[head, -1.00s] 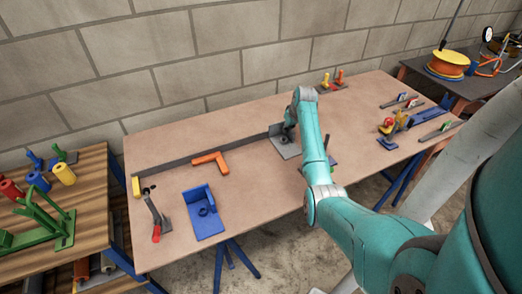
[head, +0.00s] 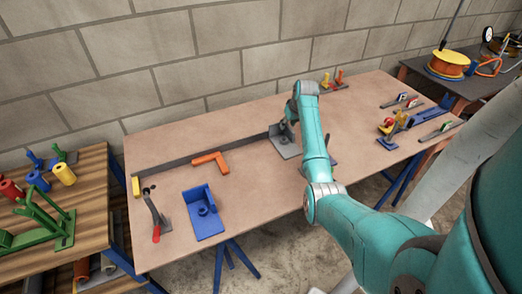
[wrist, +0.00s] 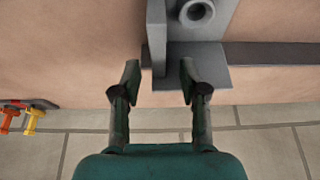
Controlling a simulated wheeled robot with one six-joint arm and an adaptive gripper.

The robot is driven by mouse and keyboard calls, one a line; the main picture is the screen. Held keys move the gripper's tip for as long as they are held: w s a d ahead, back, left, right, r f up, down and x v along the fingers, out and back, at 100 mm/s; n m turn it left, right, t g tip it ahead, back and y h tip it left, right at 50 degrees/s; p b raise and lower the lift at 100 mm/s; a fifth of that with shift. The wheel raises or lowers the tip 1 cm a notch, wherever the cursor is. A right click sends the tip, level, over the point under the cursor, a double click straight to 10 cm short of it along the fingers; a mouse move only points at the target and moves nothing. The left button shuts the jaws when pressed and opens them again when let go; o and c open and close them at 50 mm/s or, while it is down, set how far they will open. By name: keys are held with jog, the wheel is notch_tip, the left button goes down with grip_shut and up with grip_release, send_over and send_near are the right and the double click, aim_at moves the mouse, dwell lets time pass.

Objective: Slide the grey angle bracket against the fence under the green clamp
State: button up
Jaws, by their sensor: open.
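The grey angle bracket (head: 286,147) sits on the table at the right end of the dark fence (head: 200,158), partly hidden by my arm. In the wrist view the bracket (wrist: 157,28) shows an upright plate, a flat base and a round boss, and the fence (wrist: 275,56) runs off to the right from it. Whether they touch is unclear. My gripper (wrist: 160,73) is open, its fingertips on either side of the upright plate's end, with a gap visible. In the head view my gripper (head: 289,122) is above the bracket.
An orange angle piece (head: 211,160) lies near the fence. A blue bracket (head: 203,212) and a red-handled clamp (head: 155,218) stand at the left. Red and yellow clamps (head: 333,80) stand at the back edge. The table's front middle is clear.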

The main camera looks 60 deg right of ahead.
jog(key=shift+r, duration=2.7)
